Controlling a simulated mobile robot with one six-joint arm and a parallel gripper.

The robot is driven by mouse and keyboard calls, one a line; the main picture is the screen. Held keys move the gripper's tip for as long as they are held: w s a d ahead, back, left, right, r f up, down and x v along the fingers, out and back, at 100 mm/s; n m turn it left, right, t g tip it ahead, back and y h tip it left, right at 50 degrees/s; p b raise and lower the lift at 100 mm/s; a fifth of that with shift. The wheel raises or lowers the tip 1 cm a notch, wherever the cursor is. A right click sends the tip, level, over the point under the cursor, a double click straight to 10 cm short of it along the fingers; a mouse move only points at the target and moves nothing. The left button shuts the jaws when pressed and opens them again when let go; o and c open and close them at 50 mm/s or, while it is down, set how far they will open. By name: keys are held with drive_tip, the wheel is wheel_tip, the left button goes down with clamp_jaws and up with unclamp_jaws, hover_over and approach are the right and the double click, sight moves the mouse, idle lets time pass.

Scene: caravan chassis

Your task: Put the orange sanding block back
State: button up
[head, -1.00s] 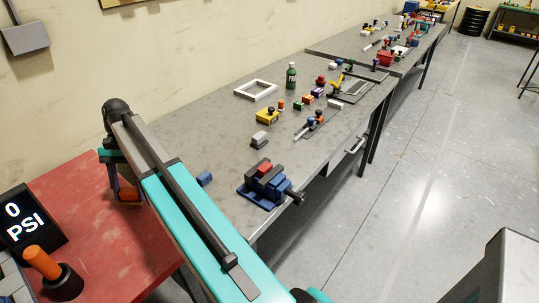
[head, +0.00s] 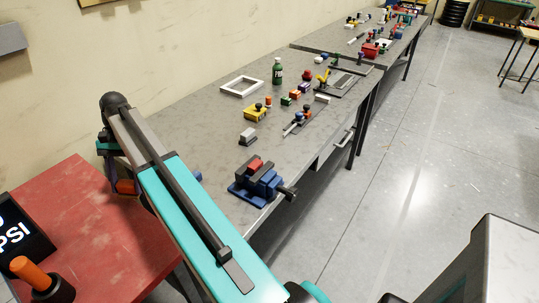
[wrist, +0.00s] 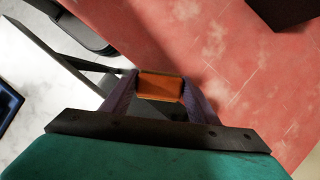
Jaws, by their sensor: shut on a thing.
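The orange sanding block (wrist: 161,86) is between the two fingers of my gripper (wrist: 160,92) in the wrist view. My gripper is shut on it. Behind the block the wrist view shows the red tabletop on the right and pale floor on the left. In the head view a bit of the orange block (head: 127,187) shows low beside my arm, near the far right edge of the red table (head: 100,220). My arm hides much of the gripper there.
A grey bench (head: 215,160) runs along the wall, with a blue vise (head: 257,180) holding a red piece, a grey-and-white block (head: 248,137) and a yellow tool (head: 255,112). On the red table stand a PSI display (head: 14,235) and an orange-handled thing (head: 30,268).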

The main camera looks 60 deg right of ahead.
drive_tip(key=s+d+r+m+t, duration=0.1)
drive_tip(key=d+m, duration=0.2)
drive_tip(key=d, duration=0.5)
drive_tip(key=s+d+m+t, duration=0.1)
drive_tip(key=s+d+m, duration=0.15)
drive_tip(key=d, duration=0.45)
drive_tip(key=s+d+r+m+t, duration=0.1)
drive_tip(key=s+d+m, duration=0.3)
drive_tip(key=s+d, duration=0.3)
drive_tip(key=s+d+r+m+t+h, duration=0.1)
drive_tip(key=s+d+m, duration=0.4)
drive_tip(key=d, duration=0.9)
drive_tip(key=s+d+r+m+t, duration=0.2)
drive_tip(key=s+d+m, duration=0.3)
drive_tip(key=s+d, duration=0.5)
drive_tip(key=shift+s+d+r+t+h+b, duration=0.2)
drive_tip(key=shift+d+t+h+b, duration=0.15)
drive_tip(key=shift+d, duration=0.5)
drive_tip(key=shift+m, duration=0.25)
drive_tip(key=shift+f+p, duration=0.6)
drive_tip(key=shift+f, duration=2.6)
drive_tip(key=shift+f+p, duration=0.45)
drive_tip(key=shift+f, duration=1.4)
